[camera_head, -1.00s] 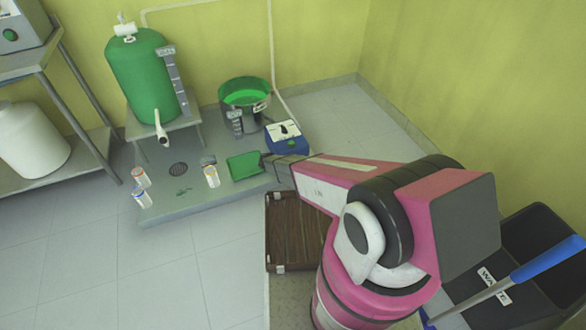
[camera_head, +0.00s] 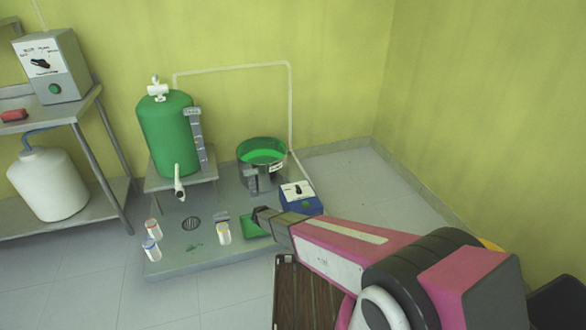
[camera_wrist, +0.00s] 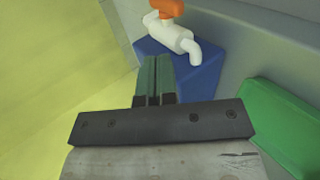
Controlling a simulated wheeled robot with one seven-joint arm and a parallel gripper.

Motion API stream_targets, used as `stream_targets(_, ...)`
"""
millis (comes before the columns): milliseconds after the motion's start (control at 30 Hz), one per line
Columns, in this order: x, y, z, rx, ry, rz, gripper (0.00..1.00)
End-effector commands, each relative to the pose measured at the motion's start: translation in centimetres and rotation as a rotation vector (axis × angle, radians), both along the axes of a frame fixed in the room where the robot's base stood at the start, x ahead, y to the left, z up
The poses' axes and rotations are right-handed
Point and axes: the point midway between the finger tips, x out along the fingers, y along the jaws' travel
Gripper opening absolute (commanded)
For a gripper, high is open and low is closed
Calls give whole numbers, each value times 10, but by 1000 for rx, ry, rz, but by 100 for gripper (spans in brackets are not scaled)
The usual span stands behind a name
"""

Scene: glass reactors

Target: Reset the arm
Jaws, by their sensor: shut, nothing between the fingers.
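My gripper (camera_head: 258,213) shows at the end of my pink and black arm in the head view. It overlaps a green tray (camera_head: 254,230) from this angle; whether they touch cannot be told. In the wrist view the two dark green fingers (camera_wrist: 154,80) are closed together with nothing between them. Beyond the fingertips, the wrist view shows a white tap with an orange handle (camera_wrist: 172,30) in front of a blue surface (camera_wrist: 205,82). A green object (camera_wrist: 280,125) lies at the right of that view.
A green tank (camera_head: 165,135) stands on a low stand, with a green-filled pot (camera_head: 262,152) and a blue-and-white control box (camera_head: 300,197) to its right. Several small bottles (camera_head: 223,233) stand on the grey platform (camera_head: 175,262). A brown slatted crate (camera_head: 300,295) lies below my arm.

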Motion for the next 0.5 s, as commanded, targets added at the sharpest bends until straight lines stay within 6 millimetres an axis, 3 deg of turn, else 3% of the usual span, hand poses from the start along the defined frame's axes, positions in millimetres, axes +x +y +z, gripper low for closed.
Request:
stream_targets(167,-6,-14,18,28,17,-26,0)
stream_targets(267,-17,-41,51,92,52,-77,0)
stream_targets(500,-64,-120,153,359,152,-219,0)
